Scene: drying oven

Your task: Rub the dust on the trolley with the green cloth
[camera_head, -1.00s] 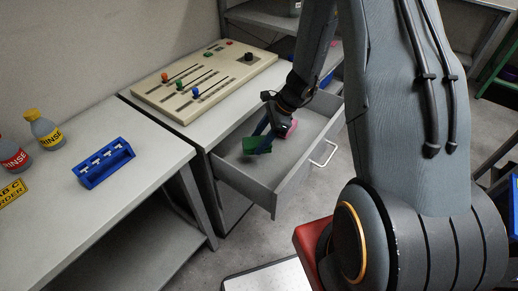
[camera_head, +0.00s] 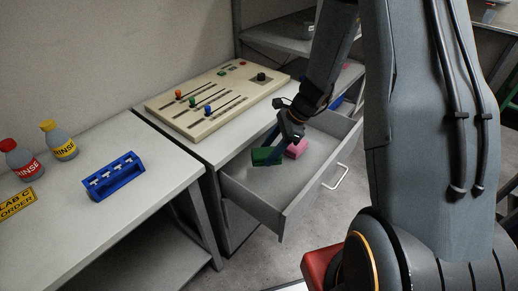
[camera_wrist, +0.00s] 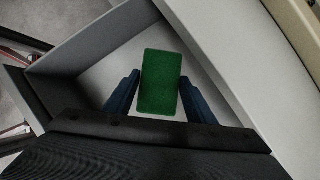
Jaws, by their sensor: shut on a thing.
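The green cloth (camera_head: 267,156) is a small block-like rectangle in or just above the open drawer (camera_head: 250,195). In the wrist view the green cloth (camera_wrist: 160,82) stands between my two blue fingers, with the pale drawer floor behind it. My gripper (camera_head: 276,151) points down into the drawer and is shut on the cloth; it also shows in the wrist view (camera_wrist: 159,80). I cannot tell whether the cloth touches the drawer floor. I cannot make out the trolley or any dust in these views.
A pink block (camera_head: 297,149) lies in the drawer beside my gripper. The drawer's walls and front with a white handle (camera_head: 336,177) surround it. A control panel (camera_head: 215,98) stands on the bench above. A blue rack (camera_head: 114,176) and two rinse bottles (camera_head: 59,141) are at left.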

